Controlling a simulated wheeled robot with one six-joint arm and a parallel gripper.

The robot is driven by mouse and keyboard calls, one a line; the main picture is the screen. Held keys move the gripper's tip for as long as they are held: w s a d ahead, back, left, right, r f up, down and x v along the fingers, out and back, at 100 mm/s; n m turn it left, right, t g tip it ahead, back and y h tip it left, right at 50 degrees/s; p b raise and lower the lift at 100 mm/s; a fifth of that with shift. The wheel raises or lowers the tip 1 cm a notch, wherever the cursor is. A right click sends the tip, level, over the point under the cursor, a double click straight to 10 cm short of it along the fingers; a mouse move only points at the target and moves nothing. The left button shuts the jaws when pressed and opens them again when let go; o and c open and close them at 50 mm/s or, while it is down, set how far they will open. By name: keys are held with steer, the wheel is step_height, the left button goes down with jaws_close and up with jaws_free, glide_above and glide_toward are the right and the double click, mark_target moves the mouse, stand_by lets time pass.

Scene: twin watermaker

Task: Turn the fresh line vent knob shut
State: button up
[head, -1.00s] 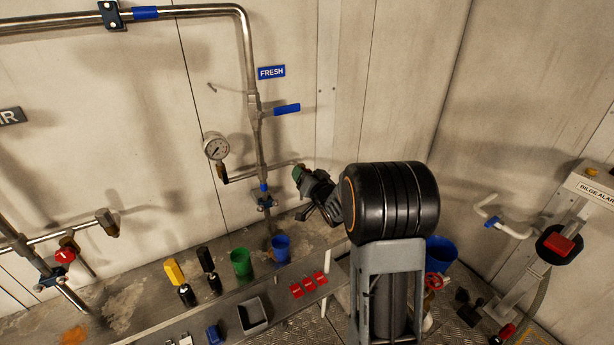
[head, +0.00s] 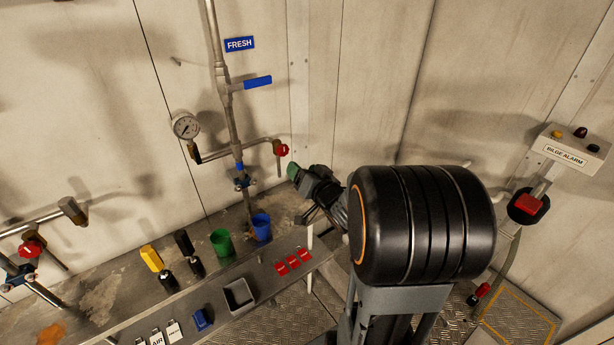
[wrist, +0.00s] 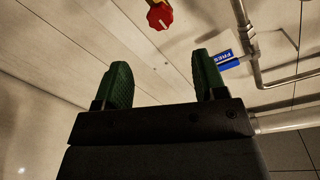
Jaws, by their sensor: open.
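The fresh line vent knob (head: 281,150) is red and sits at the right end of a short side pipe (head: 240,150) below the blue FRESH sign (head: 239,44). My gripper (head: 293,172) is just below and right of the knob in the head view, apart from it; its green fingers show only partly there. In the wrist view the green fingers of my gripper (wrist: 163,80) are spread wide with nothing between them. A red knob (wrist: 159,17) shows at the top of that view, beyond the fingertips and roughly centred between them.
A pressure gauge (head: 186,127) and a blue-handled valve (head: 257,83) are on the same pipework. Below, a bench holds a green cup (head: 222,243), a blue cup (head: 262,227) and a grey tray (head: 239,295). A bilge alarm box (head: 571,148) is at right.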

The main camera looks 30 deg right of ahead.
steer(key=shift+s, duration=0.8)
steer(key=s+d+f+g+h, duration=0.45)
steer(key=s+f+g, duration=0.25)
steer(key=f+g, duration=0.25)
steer(key=s+a+r+n+g+y, duration=0.2)
steer(key=s+a+r, duration=0.1)
steer(key=a, duration=0.5)
steer(key=s+a+r+n+g+y, duration=0.2)
steer(key=s+a, duration=0.3)
steer(key=a, duration=0.4)
steer(key=shift+s+a+r+n, duration=0.15)
steer(key=shift+s+r+n, duration=0.1)
steer(key=shift+r+n, duration=0.55)
